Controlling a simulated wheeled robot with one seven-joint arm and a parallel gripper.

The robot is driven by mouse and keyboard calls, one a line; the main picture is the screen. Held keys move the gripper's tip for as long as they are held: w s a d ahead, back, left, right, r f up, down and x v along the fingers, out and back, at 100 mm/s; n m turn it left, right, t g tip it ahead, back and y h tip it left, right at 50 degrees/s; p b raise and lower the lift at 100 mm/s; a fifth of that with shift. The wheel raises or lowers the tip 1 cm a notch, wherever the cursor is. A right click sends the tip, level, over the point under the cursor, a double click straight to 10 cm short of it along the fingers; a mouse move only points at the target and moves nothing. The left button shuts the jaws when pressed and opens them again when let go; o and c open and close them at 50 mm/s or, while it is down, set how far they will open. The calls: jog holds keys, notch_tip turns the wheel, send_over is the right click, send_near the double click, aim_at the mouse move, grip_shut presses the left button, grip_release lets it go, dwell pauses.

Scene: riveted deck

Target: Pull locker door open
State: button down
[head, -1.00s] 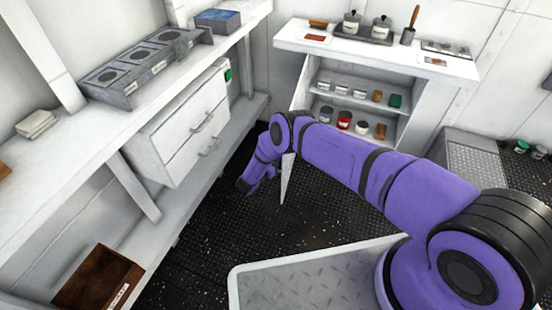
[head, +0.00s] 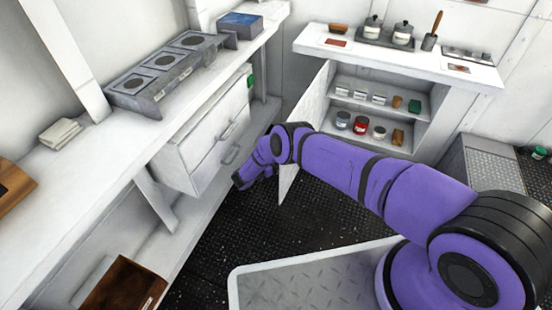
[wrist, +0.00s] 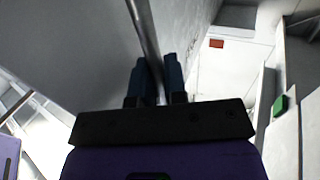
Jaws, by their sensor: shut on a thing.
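The white locker door (head: 316,95) stands open at the left side of the locker (head: 428,112) in the head view. My arm crosses in front of it, and its lower corner shows below the arm. My gripper (wrist: 155,72) is shut on the door handle (wrist: 147,28), a thin grey bar running between its dark blue fingers in the wrist view. In the head view the fingers and the handle are hidden behind my wrist and forearm. Inside the locker, cans, jars and small boxes stand on two shelves.
A white counter (head: 345,47) with pots tops the locker. On the left, a long bench (head: 100,140) carries a grey burner unit (head: 165,75), with white drawers (head: 205,140) below. A brown box (head: 125,287) sits low at left. Dark deck (head: 330,220) is clear below the door.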

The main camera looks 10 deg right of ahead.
jog(key=c, duration=1.2)
grip_release()
jog(key=shift+w+d, duration=0.15)
jog(key=v, duration=1)
jog(key=shift+s+a, duration=0.2)
jog(key=shift+a, duration=0.15)
